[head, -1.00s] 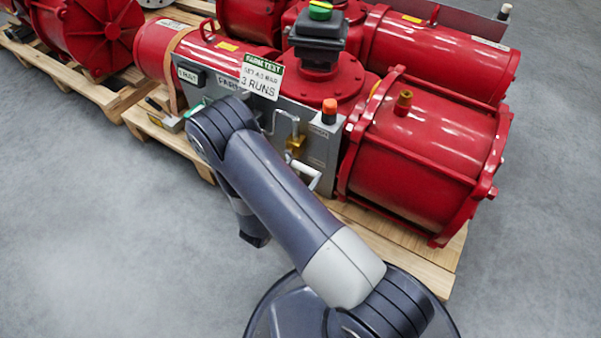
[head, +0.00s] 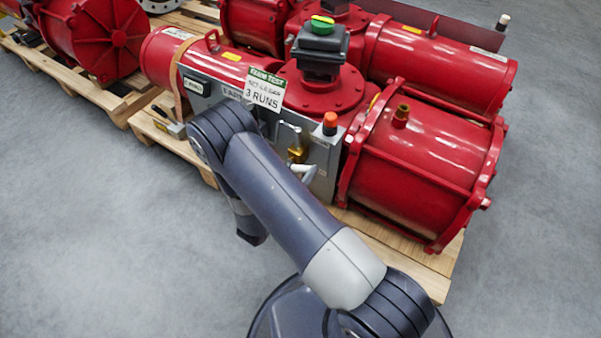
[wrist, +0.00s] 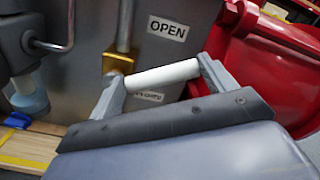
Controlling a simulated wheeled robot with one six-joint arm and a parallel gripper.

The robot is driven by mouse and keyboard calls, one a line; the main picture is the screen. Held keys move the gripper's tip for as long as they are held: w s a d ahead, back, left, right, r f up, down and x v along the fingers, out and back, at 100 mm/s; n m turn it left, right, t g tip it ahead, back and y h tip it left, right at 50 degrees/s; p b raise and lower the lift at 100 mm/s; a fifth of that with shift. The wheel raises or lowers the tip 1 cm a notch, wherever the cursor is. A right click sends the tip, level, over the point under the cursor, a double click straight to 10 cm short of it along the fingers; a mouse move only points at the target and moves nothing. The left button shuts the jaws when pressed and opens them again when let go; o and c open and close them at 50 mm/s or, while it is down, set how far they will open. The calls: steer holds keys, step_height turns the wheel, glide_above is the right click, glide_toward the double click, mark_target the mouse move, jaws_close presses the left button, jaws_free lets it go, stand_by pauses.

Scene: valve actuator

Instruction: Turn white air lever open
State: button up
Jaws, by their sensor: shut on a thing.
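The white air lever (wrist: 162,76) runs from the brass valve (wrist: 118,62) to the right in the wrist view, tilted slightly upward. My gripper (wrist: 160,78) is shut on the lever, with one grey finger at its valve end and the other at its right end. An OPEN label (wrist: 167,29) is above the lever on the grey panel. A second label (wrist: 149,96) lies below it, partly hidden by a finger. In the head view, the brass valve (head: 297,155) shows just past my arm, which hides most of my gripper.
The red actuator (head: 425,165) sits on a wooden pallet (head: 395,250). Its red housing (wrist: 262,75) is close to the right finger. A bent metal pipe (wrist: 60,40) is at left. A hanging sign (head: 265,88) is above my arm. Grey floor is clear in front.

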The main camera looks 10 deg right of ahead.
steer(key=r+n, duration=0.1)
steer(key=w+a+n+p, duration=0.1)
steer(key=shift+r+n, duration=0.35)
steer(key=shift+n, duration=0.05)
steer(key=shift+w+a+r+n+p, duration=0.2)
steer(key=shift+w+a+n+p, duration=0.3)
steer(key=shift+n, duration=0.8)
steer(key=shift+w+a+r+n+p, duration=0.15)
steer(key=shift+w+a+n+p, duration=0.35)
steer(key=shift+n, duration=0.8)
steer(key=shift+w+a+r+n+p, duration=0.2)
steer(key=shift+w+a+n+p, duration=0.3)
steer(key=shift+n, duration=0.8)
steer(key=shift+a, duration=0.15)
steer(key=o, duration=1.4)
steer(key=shift+c, duration=0.2)
steer(key=p+v, duration=0.1)
steer(key=v, duration=0.9)
steer(key=shift+s+a, duration=0.25)
steer(key=shift+a, duration=0.05)
